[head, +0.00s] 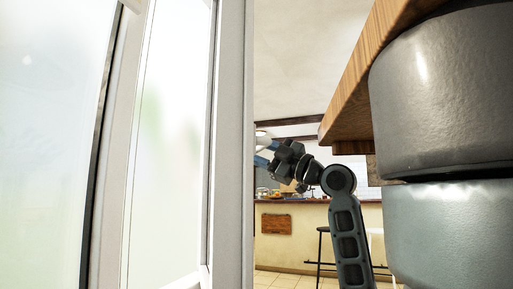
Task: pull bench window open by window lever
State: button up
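The bench window (232,140) fills the left side of the head view, with a white frame and pale, hazy panes. Its near frame edge stands upright beside my gripper. My gripper (263,153) is at the right side of this edge, with blue parts at its tip partly hidden by the frame. A small white piece (263,141) shows at the gripper's tip; I cannot tell whether it is the window lever or whether the gripper touches it. The finger gap is too small and too covered to read.
A wooden slab (367,70) overhangs at the upper right. Beyond my arm are a counter (335,226) with a wooden top, a dark stool (322,250) and a tiled floor.

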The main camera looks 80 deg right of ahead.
jog(key=shift+w+d+r, duration=0.15)
jog(key=shift+w, duration=0.3)
grip_shut()
dwell(0.4)
